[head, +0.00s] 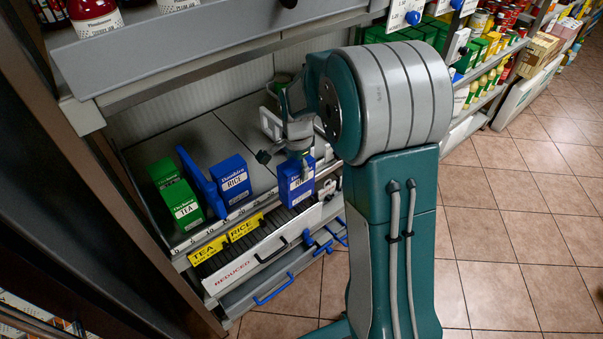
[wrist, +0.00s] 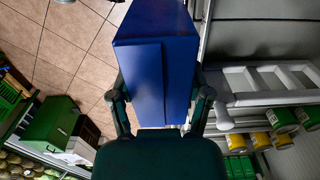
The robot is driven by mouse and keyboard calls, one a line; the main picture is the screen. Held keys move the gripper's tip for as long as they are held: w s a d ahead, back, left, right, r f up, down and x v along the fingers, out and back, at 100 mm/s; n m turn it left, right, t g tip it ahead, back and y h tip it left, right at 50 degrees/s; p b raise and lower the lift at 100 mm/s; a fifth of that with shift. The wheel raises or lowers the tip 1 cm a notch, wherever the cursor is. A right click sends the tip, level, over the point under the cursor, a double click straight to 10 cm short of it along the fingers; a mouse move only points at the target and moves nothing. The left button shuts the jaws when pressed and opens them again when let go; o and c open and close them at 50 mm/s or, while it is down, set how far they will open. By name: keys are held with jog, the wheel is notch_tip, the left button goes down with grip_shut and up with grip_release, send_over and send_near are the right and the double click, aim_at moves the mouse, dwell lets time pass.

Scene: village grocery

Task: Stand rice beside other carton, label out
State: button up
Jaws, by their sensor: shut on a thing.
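A blue rice carton (head: 297,186) is held in my gripper (head: 300,152), which is shut on it from above and behind. It is upright near the shelf's front edge, its white label facing out and partly cut off by my arm. Whether its base touches anything is unclear. In the wrist view the carton (wrist: 155,65) is between both fingers, showing plain blue faces. The other rice carton (head: 231,181) stands upright on the shelf to the left, label out, with a gap between them.
A blue divider (head: 199,178) separates the rice from green tea cartons (head: 181,204) at left. Yellow TEA (head: 207,250) and RICE (head: 245,227) tags line the shelf edge. A REDUCED bin (head: 240,267) is below. A white rack (head: 271,124) stands behind my gripper. Bare shelf (head: 205,140) lies behind the cartons.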

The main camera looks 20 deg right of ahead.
jog(key=w+a+f, duration=0.1)
jog(key=w+a, duration=0.1)
jog(key=w, duration=0.4)
jog(key=w+a+f, duration=0.1)
jog(key=w+a, duration=0.1)
jog(key=w, duration=0.5)
jog(key=shift+f, duration=0.3)
jog(key=shift+a+f, duration=0.1)
jog(key=shift+f, duration=0.3)
dwell(0.3)
jog(key=o, duration=1.4)
jog(key=shift+s, duration=0.1)
jog(key=shift+c, duration=0.2)
